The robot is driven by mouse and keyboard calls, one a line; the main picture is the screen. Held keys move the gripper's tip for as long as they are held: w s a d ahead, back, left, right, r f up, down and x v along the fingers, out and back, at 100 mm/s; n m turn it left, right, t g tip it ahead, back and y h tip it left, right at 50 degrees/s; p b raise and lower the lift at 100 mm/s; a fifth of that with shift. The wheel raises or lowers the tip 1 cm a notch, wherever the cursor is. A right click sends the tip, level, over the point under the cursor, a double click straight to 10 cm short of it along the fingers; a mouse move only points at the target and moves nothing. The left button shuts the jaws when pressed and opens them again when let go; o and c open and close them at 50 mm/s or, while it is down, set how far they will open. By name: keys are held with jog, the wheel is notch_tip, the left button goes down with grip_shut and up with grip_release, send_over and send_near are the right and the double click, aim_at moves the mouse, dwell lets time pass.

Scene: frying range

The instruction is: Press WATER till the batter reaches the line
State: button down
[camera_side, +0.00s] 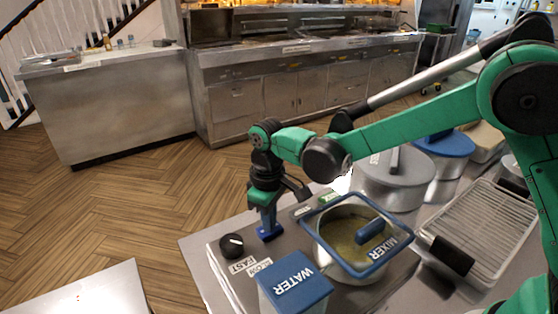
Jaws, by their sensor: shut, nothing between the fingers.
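The WATER block (295,288) is a blue box with white lettering on its top, at the front edge of the counter. My gripper (268,236) points down and is shut, behind and to the left of the block and apart from it in the picture. A pot (334,222) of yellowish batter (345,246) stands to the right, under a blue square frame labelled MIXER (388,250). A blue paddle-like part (371,230) lies over the batter. I cannot make out a fill line on the pot from here.
A black knob (231,245) with SLOW and FAST labels sits left of my gripper. A lidded grey pot (392,178), a blue-lidded pot (445,145) and a wire-rack tray (482,232) crowd the right. Bare counter (203,252) shows at the left edge.

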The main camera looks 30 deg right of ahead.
notch_tip(320, 180, up, 8)
dwell(0.8)
jog(key=shift+d, duration=0.1)
dwell(0.3)
jog(key=s+d+m+t, duration=0.2)
jog(key=s+d, duration=0.1)
jog(key=s+d+r+m+t, duration=0.1)
jog(key=s+d+t, duration=0.1)
jog(key=s+d, duration=0.1)
jog(key=s+d+r+m+t, duration=0.1)
jog(key=s+d+m+t, duration=0.1)
jog(key=s+d, duration=0.2)
jog(key=shift+d+r+m, duration=0.25)
jog(key=shift+d+m, duration=0.05)
jog(key=shift+d, duration=0.15)
jog(key=shift+s+d+f+t, duration=0.35)
jog(key=shift+s+t, duration=0.05)
jog(key=shift+t, duration=0.2)
